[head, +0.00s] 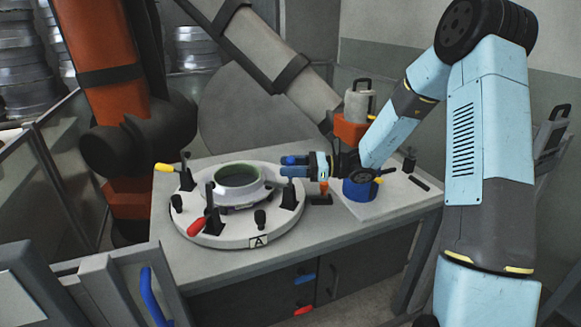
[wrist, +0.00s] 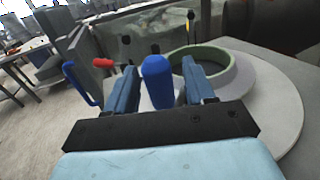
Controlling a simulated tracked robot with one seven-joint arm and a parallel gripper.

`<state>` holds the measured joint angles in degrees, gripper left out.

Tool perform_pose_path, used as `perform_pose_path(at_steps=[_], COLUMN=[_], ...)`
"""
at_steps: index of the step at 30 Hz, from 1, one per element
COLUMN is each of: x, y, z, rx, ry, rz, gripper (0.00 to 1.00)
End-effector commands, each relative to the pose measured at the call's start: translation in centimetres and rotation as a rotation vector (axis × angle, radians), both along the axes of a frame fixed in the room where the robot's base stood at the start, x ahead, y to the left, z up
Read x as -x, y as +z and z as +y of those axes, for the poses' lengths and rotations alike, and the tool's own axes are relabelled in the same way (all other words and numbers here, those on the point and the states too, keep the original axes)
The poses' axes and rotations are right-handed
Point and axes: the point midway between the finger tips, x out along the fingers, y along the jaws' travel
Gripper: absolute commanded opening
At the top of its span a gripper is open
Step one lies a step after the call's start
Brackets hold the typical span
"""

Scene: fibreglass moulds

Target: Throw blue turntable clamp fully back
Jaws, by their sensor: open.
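The turntable (head: 235,232) is a pale round plate marked A, with a green-rimmed ring mould (head: 238,176) at its centre. It also shows at the right of the wrist view (wrist: 285,110). Black clamps stand around the mould, including one with a yellow handle (head: 166,168) and one with a red handle (head: 197,227). The blue clamp handle (wrist: 158,82) stands between my two fingers in the wrist view, with small gaps visible on both sides. My gripper (head: 288,166) is open at the turntable's right side. It partly hides the blue clamp in the head view.
The turntable sits on a grey bench (head: 330,232). Behind my gripper stands an orange and grey device (head: 350,130), with a blue round part (head: 360,190) beside it. An orange robot arm (head: 100,50) stands at the left. A blue bent handle (head: 152,297) is at front left.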

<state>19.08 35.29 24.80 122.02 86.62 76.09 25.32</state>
Motion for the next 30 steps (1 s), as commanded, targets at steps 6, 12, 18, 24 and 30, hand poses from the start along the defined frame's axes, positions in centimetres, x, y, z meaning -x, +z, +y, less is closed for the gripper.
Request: perform_pose_path(at_steps=[6,12,18,24,30], x=[-0.01,-0.01,-0.02,-0.03,-0.02], y=[0.0,0.0,0.0,0.01,-0.02], z=[-0.03,-0.04,-0.05,-0.06,-0.13], rx=[0.0,0.0,0.0,0.0,-0.007], ry=[0.0,0.0,-0.001,-0.001,-0.001], rz=[0.0,0.0,0.0,0.0,-0.003], gripper=[0.4,0.21,0.02,0.0,0.0])
